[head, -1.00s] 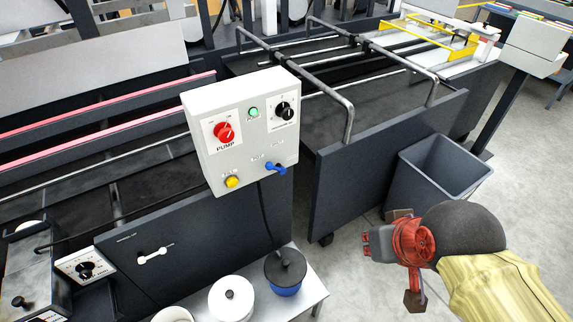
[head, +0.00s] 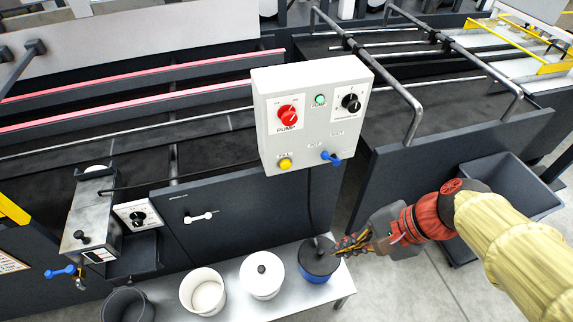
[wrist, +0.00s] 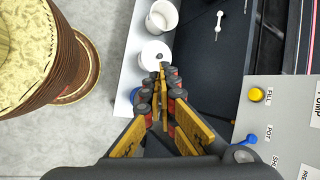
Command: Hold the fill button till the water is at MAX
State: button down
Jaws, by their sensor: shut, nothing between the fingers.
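The yellow fill button (head: 285,164) sits at the lower left of a white control box (head: 312,120). It also shows in the wrist view (wrist: 257,94), beside the label FILL. My gripper (head: 338,250) is shut and empty. In the head view it is below and to the right of the button, in front of the machine near the blue pot. In the wrist view its fingertips (wrist: 163,70) are together, left of the button and apart from it. I see no water level or MAX mark.
A blue lever (head: 331,158) is right of the button, with red and black knobs above. Below stand a blue pot with a black lid (head: 318,262), a white lidded pot (head: 262,275) and an open white pot (head: 203,291) on a bench. A grey bin (head: 510,190) is at right.

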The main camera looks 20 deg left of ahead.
aim_at(286, 165)
jog(key=w+a+f+m+g+y, duration=0.1)
jog(key=w+a+f+m+y, duration=0.15)
jog(key=a+m, duration=0.25)
jog(key=w+a+f+m+y, duration=0.1)
jog(key=w+a+m+y, duration=0.2)
jog(key=a+m+y, duration=0.15)
jog(key=w+a+f+m+t+y+p, duration=0.1)
jog(key=w+a+f+m+t+y, duration=0.1)
jog(key=w+m, duration=0.7)
notch_tip(286, 165, down, 3)
jog(key=a+m+t, duration=0.1)
jog(key=t, duration=0.1)
jog(key=shift+f+m+t, duration=0.2)
jog(key=shift+m+t, duration=0.15)
jog(key=shift+t, duration=0.05)
jog(key=shift+w, duration=0.15)
jog(key=w+a+b, duration=0.1)
jog(key=w+a, duration=0.3)
jog(key=w, duration=0.3)
jog(key=shift+w+a, duration=0.2)
jog(key=shift+a, duration=0.1)
jog(key=shift+w+a, duration=0.2)
jog(key=shift+w, duration=0.15)
jog(key=shift+w+a, duration=0.25)
jog(key=shift+w, duration=0.15)
dwell(3.5)
